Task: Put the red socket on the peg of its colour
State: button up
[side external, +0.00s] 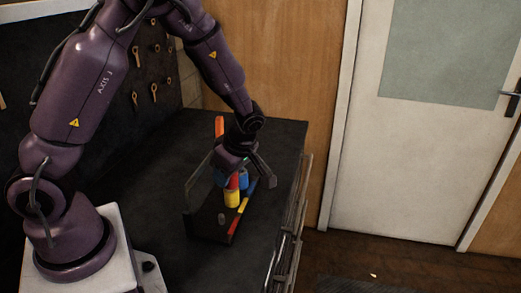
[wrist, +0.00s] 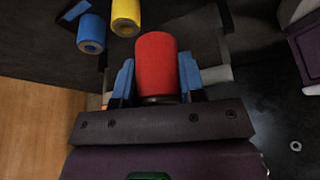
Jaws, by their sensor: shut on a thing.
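The red socket (wrist: 156,62) is a red cylinder between the two blue fingertips of my gripper (wrist: 157,80) in the wrist view. My gripper is shut on it. In the side view my gripper (side external: 230,179) points down over the dark tray (side external: 208,229), and a small part of the red socket (side external: 233,183) shows below it. I cannot tell whether the socket touches anything beneath. A yellow cylinder (side external: 232,200) stands just below and in front of it. No red peg can be made out clearly; my gripper hides part of the tray.
A blue cylinder (wrist: 91,34) and the yellow cylinder (wrist: 126,16) are close together in the wrist view. An orange-red upright bar (side external: 219,127) rises behind my gripper. A coloured strip (side external: 242,207) runs along the tray's right side. A small grey piece (side external: 221,218) lies near the front.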

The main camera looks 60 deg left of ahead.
jog(key=s+n, duration=0.1)
jog(key=s+f+n+g, duration=0.1)
jog(key=s+n, duration=0.1)
jog(key=shift+s+n+h, duration=0.15)
jog(key=shift+n+h, duration=0.15)
jog(key=shift+h, duration=0.1)
send_over(215, 221)
jog(key=d, duration=0.1)
jog(key=shift+w+f, duration=0.2)
jog(key=shift+f, duration=1.25)
jog(key=shift+w+f, duration=0.15)
jog(key=shift+f, duration=1.3)
jog(key=shift+f, duration=2.1)
jog(key=o, duration=1.1)
jog(key=shift+c, duration=0.2)
jog(key=v, duration=1.3)
